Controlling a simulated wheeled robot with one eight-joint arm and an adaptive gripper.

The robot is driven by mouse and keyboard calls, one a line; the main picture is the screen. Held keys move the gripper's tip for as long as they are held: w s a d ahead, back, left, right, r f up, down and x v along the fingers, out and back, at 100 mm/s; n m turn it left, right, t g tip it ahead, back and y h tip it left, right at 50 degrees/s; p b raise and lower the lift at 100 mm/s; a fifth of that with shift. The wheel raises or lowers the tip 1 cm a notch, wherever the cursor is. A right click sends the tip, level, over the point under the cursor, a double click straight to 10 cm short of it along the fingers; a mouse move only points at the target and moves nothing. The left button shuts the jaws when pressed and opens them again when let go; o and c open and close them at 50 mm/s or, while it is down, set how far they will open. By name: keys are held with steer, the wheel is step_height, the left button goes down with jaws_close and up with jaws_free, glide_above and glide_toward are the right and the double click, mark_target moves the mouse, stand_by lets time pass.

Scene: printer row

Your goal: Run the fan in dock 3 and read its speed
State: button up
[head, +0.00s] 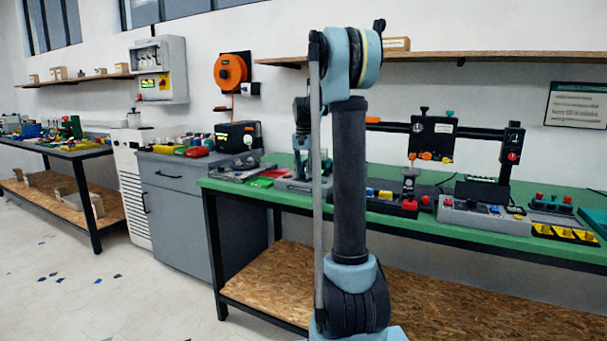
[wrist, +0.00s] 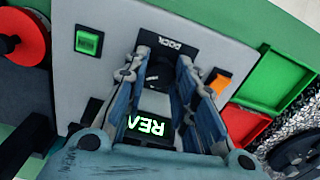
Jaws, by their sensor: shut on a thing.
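In the wrist view, my gripper (wrist: 160,72) is shut on a dark part under the DOCK label (wrist: 170,43) of a grey panel (wrist: 120,22). The part is mostly hidden between the fingers, so I cannot tell whether it is a knob or the fan. The dock's number does not show. A small display (wrist: 147,125) shows green letters "REA", with the rest covered by a finger. A lit green button (wrist: 88,41) is left of the gripper and an orange button (wrist: 217,83) is right of it. In the head view, my arm partly hides the gripper over the green bench.
A green tray (wrist: 275,80) and a red tray (wrist: 240,123) lie right of the panel. A round red thing (wrist: 25,35) is at the left. The green bench (head: 235,190) carries several devices, including a grey console (head: 480,215). An orange reel (head: 231,72) hangs on the wall.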

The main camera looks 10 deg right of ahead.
steer(key=o, duration=1.1)
step_height(320, 180, up, 12)
steer(key=shift+f, duration=0.1)
steer(key=s+f+n, duration=0.2)
steer(key=s+f, duration=0.1)
steer(key=s, duration=1)
steer(key=s+f+n, duration=0.1)
steer(key=s+f, duration=0.7)
steer(key=s, duration=0.2)
steer(key=s+f+n+t, duration=0.1)
steer(key=s+f, duration=0.8)
steer(key=s, duration=0.1)
steer(key=s+f+n+t, duration=0.1)
steer(key=s+f+n, duration=0.1)
steer(key=s+f, duration=0.7)
steer(key=shift+s, duration=1.05)
